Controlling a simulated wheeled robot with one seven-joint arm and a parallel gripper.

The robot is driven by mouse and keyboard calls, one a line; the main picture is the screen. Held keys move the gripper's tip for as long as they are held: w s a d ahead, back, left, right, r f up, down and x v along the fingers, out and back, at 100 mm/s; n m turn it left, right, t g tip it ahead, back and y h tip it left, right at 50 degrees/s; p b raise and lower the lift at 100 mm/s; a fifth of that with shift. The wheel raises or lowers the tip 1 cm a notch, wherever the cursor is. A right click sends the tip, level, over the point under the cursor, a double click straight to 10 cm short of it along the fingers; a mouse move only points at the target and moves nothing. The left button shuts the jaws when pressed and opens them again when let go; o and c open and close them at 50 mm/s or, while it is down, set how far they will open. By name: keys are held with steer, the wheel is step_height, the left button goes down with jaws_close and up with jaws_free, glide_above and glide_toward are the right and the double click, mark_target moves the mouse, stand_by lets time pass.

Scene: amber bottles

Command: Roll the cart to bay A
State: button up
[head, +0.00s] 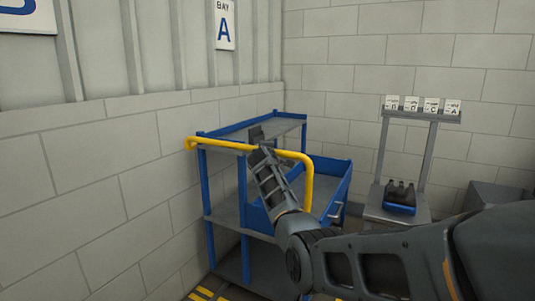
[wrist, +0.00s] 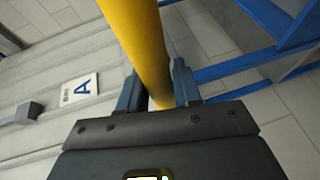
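The cart (head: 255,221) has a blue frame, grey shelves and a yellow push handle (head: 236,146). It stands by the block wall, below the bay A sign (head: 224,25). My gripper (head: 257,138) is at the handle's bar. In the wrist view, the yellow handle (wrist: 142,40) runs between my two fingers (wrist: 158,92), which sit close against both sides of it. The bay A sign (wrist: 80,89) also shows there at the left. The cart's wheels are hidden, and my arm covers part of its right side.
A grey stand (head: 425,165) at the right has several cards on top and a blue tray (head: 398,208) with dark bottles. A grey box (head: 490,194) is beside it. Yellow floor stripes (head: 203,293) show at the bottom. Walls close in behind and left of the cart.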

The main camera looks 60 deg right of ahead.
steer(key=o, duration=0.4)
steer(key=shift+a, duration=0.15)
steer(key=v, duration=0.7)
steer(key=shift+s+a+p, duration=0.15)
steer(key=shift+a+p, duration=0.1)
steer(key=shift+p, duration=0.15)
